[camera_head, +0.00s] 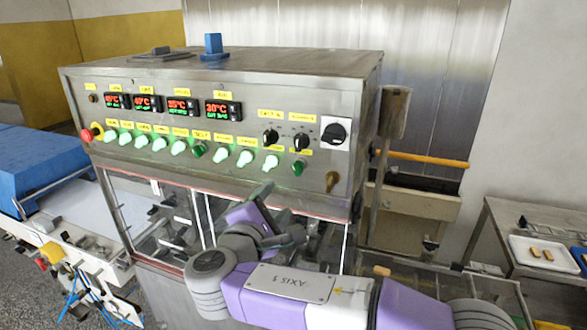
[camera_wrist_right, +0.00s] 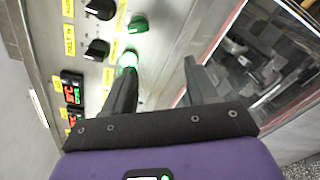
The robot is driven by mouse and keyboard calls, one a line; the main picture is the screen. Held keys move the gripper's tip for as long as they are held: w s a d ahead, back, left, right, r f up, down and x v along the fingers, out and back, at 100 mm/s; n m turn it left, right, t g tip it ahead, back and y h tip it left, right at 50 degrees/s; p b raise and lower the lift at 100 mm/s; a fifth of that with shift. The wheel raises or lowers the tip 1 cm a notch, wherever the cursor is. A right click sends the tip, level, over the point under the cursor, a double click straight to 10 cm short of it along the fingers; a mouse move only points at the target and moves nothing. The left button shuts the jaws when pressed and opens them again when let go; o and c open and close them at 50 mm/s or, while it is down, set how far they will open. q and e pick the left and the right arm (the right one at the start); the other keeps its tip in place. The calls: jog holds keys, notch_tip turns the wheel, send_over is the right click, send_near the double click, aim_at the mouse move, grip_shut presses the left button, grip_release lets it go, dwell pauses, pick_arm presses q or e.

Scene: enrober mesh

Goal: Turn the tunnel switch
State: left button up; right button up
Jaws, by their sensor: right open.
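The steel control panel (camera_head: 230,115) carries a row of green switches, several lit pale and some dark. The labels are too small to read, so I cannot tell which is the tunnel switch. My right gripper (camera_head: 282,213) is below the right end of this row. In the right wrist view its two fingers are apart and empty (camera_wrist_right: 160,68). There a lit pale-green switch (camera_wrist_right: 128,60) is just beyond the left finger, and a dark green knob (camera_wrist_right: 138,24) is farther up. Whether the finger touches the lit switch cannot be told. My left gripper is not in view.
Black knobs (camera_head: 271,137) sit above the row, with red displays (camera_head: 182,107) to their left. A red emergency button (camera_head: 87,136) is at the far left. Clear guard windows (camera_head: 150,215) lie below the panel. A table with a white tray (camera_head: 548,257) stands at right.

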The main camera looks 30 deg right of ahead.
aim_at(295, 171)
jog(key=shift+m+h, duration=0.4)
jog(key=shift+h, duration=0.1)
jog(key=w+d+r, duration=0.1)
jog(key=d, duration=0.1)
jog(key=w+d+r+p, duration=0.1)
jog(key=d, duration=0.1)
jog(key=w+d+r, duration=0.1)
jog(key=d, duration=0.1)
jog(key=shift+w+d+r+p, duration=0.15)
jog(key=shift+w+d+p, duration=0.05)
jog(key=shift+w+p, duration=0.15)
